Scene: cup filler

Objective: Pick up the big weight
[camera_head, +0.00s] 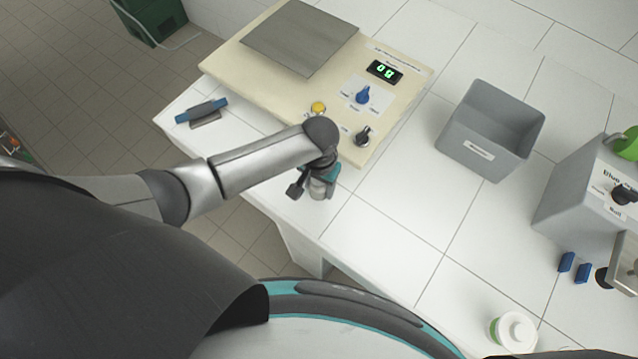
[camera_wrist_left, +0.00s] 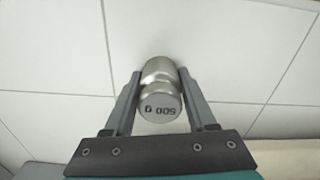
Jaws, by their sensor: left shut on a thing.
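The big weight (camera_wrist_left: 160,104) is a silver metal cylinder with a narrowed neck, marked "500 g". In the left wrist view it sits between the two grey fingers of my left gripper (camera_wrist_left: 161,76), which are shut on its sides. In the head view my left gripper (camera_head: 311,187) points down over the white tiled table near its front edge, just in front of the scale's board. There the arm and gripper largely hide the weight. I cannot tell whether the weight touches the table. My right gripper is not in view.
The beige scale board (camera_head: 243,68) carries a metal plate (camera_head: 300,36), a green-lit display (camera_head: 384,71), a yellow button (camera_head: 318,107) and knobs. A grey bin (camera_head: 462,150) stands right of it. A dispenser (camera_head: 580,195) and a white-green container (camera_head: 514,331) are farther right.

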